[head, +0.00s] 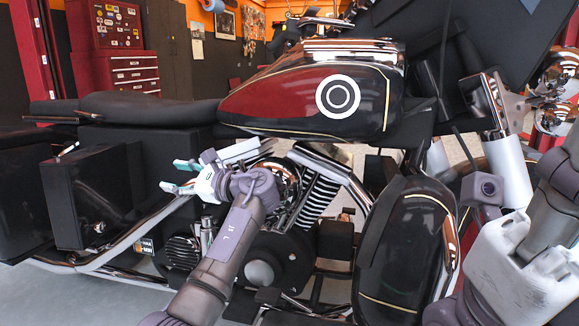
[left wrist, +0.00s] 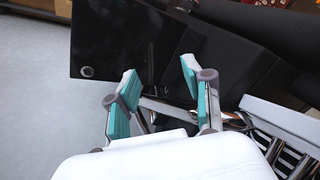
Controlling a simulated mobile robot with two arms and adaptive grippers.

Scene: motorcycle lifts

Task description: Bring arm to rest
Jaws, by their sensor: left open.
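My left gripper (head: 178,177) is in front of the motorcycle's engine area, its fingers pointing left in the head view. Its two teal-lined fingers are apart with nothing between them, as the left wrist view also shows (left wrist: 160,98). The black saddlebag (left wrist: 118,45) lies beyond the fingertips; it also shows in the head view (head: 92,195). The motorcycle (head: 300,95) has a dark red and black tank with a white ring emblem. My right arm shows at the lower right of the head view; I cannot make out its fingers.
The chrome pipe (head: 150,228) runs below and close to my left gripper. The black seat (head: 150,106) is above it. A red tool cabinet (head: 118,72) stands at the back left. Grey floor (left wrist: 35,90) is free at the left of the left wrist view.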

